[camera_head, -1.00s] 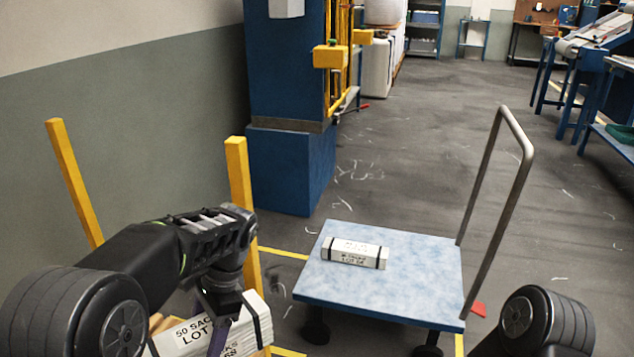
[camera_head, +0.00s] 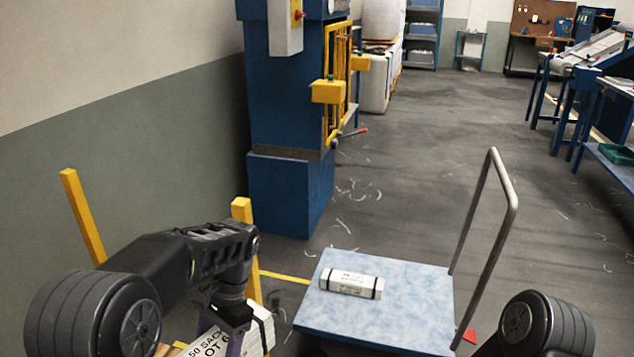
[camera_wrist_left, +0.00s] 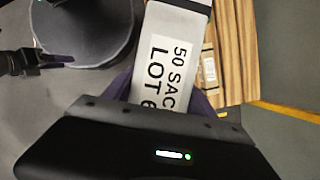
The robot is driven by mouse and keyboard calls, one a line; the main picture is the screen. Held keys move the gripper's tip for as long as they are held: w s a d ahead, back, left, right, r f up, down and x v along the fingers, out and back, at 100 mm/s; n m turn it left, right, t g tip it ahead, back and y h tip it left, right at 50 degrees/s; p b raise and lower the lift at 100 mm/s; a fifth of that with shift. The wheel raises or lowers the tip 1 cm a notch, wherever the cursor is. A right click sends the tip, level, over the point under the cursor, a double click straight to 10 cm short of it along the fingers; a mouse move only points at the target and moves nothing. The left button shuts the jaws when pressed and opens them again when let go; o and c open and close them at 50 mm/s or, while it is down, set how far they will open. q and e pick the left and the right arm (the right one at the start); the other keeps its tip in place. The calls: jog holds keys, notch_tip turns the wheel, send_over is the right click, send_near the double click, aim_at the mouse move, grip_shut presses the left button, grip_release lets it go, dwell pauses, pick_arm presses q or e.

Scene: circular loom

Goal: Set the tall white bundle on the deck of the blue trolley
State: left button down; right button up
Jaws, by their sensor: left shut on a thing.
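The tall white bundle (camera_head: 258,333) is at the bottom left of the head view, cut off by the frame edge. Its printed label, with "50 SAC" and "LOT", also shows in the left wrist view (camera_wrist_left: 182,50). My left gripper (camera_head: 228,330) is shut on the bundle, with its dark purple fingers on either side of it. I cannot tell whether the bundle is clear of what lies beneath. The blue trolley (camera_head: 400,318) stands to the right, its deck apart from the bundle. My right gripper is out of view.
A smaller strapped white bundle (camera_head: 350,283) lies on the trolley deck's far left part. The trolley's grey handle (camera_head: 482,240) rises at the right. Yellow posts (camera_head: 82,215) stand near my left arm. A blue machine (camera_head: 290,190) stands behind. Wooden slats (camera_wrist_left: 238,45) lie beside the held bundle.

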aim_at(210, 347)
pick_arm(q)
jog(key=shift+n+h, duration=0.3)
jog(key=shift+n, duration=0.6)
notch_tip(210, 347, up, 5)
jog(key=p, duration=0.5)
jog(key=shift+r, duration=0.2)
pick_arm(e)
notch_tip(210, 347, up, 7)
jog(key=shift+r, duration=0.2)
pick_arm(q)
jog(key=shift+f, duration=0.1)
jog(key=f+n, duration=0.2)
jog(key=f, duration=0.2)
jog(key=f+n+h, duration=0.1)
jog(key=f+n, duration=0.1)
jog(key=f, duration=0.2)
jog(key=f+n+g+h, duration=0.1)
jog(key=f, duration=0.3)
jog(key=shift+w+n, duration=0.4)
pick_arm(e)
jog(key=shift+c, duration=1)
